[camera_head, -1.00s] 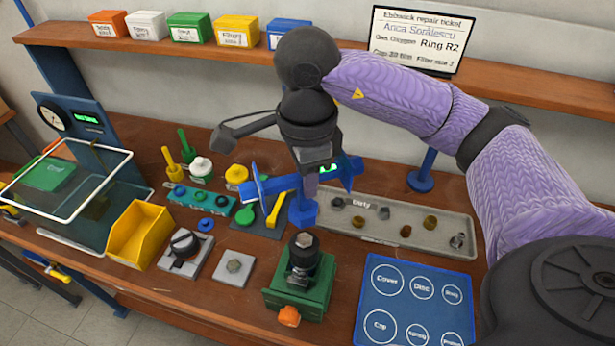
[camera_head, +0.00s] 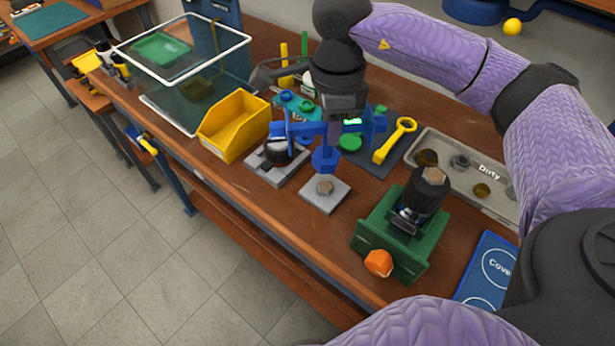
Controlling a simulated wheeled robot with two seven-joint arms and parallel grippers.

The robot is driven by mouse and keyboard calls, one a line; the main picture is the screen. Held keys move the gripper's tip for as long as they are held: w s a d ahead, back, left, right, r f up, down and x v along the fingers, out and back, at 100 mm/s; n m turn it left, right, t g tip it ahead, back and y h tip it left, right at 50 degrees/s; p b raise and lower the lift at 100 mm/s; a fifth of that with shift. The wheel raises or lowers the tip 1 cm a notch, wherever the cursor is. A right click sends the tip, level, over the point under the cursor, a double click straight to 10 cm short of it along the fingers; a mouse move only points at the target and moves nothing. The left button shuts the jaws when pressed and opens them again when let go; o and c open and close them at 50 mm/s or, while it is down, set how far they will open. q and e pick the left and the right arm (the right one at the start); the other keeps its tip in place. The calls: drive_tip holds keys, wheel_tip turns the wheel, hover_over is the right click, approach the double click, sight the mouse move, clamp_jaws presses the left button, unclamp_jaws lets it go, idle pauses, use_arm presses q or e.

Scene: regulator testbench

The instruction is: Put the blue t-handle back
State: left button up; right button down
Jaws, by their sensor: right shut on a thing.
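My right gripper (camera_head: 332,122) comes down from the top and is shut on the blue t-handle (camera_head: 325,160). The handle's six-sided lower end points down, and its upper part is largely hidden by the gripper. In the picture this end is just above a grey square plate with a hex stub (camera_head: 325,187); I cannot tell whether they touch. My left gripper is not in view.
A yellow bin (camera_head: 235,125) and a grey block with a black knob (camera_head: 277,155) stand to the left. A yellow wrench (camera_head: 396,140) lies behind. A grey "Dirty" tray (camera_head: 470,150) and a blue mat (camera_head: 488,270) are at the right. A clear-sided box (camera_head: 180,70) stands farther left.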

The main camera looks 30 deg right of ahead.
sight(331, 155)
wheel_tip(331, 155, down, 6)
drive_tip(key=shift+d+f+b, duration=0.15)
drive_tip(key=shift+f+b, duration=0.05)
drive_tip(key=shift+b, duration=0.25)
drive_tip(key=shift+s+f, duration=0.1)
drive_tip(key=shift+f, duration=0.15)
drive_tip(key=c, duration=1)
unclamp_jaws()
drive_tip(key=shift+f+b, duration=0.1)
drive_tip(key=shift+b, duration=0.2)
drive_tip(key=o, duration=0.4)
drive_tip(key=shift+o, duration=0.2)
wheel_tip(331, 155, up, 13)
drive_tip(key=p, duration=0.3)
drive_tip(key=shift+f, duration=0.1)
